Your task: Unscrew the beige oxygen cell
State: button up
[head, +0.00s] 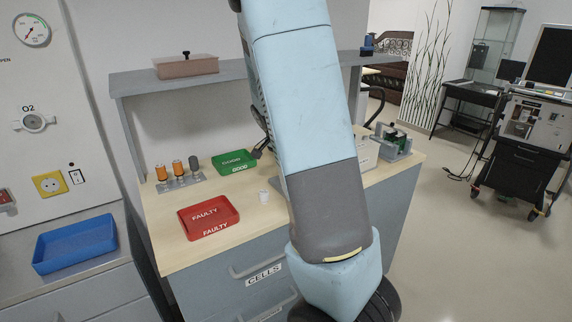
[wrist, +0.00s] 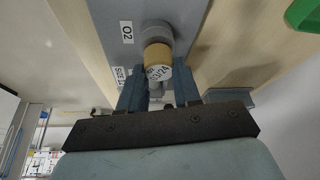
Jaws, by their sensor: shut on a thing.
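The beige oxygen cell (wrist: 157,54) shows in the wrist view as a short tan cylinder with a lettered white end. It sits against a round grey part on a grey panel (wrist: 110,12) labelled O2. My gripper (wrist: 160,84) is shut on the cell, one blue-grey finger on each side of its end. In the head view my arm hides both the gripper and the cell.
On the bench a red FAULTY tray (head: 208,216) lies in front of a green GOOD tray (head: 235,161). Orange-topped cells (head: 178,168) stand in a rack at left. A small white cup (head: 264,193) stands near my arm. A blue tray (head: 75,243) is far left.

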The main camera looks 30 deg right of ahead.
jog(key=c, duration=0.3)
jog(key=n+t, duration=0.1)
jog(key=n, duration=0.2)
jog(key=n+t+y, duration=0.1)
jog(key=n, duration=0.2)
dwell(0.3)
jog(key=shift+d+n+y, duration=0.1)
jog(key=shift+n+y, duration=0.5)
jog(key=shift+n, duration=0.6)
jog(key=shift+n+t+y, duration=0.4)
jog(key=shift+n+y, duration=0.2)
jog(key=shift+n, duration=1.1)
jog(key=shift+n, duration=0.7)
jog(key=shift+n+y, duration=1.1)
jog(key=shift+n, duration=1.3)
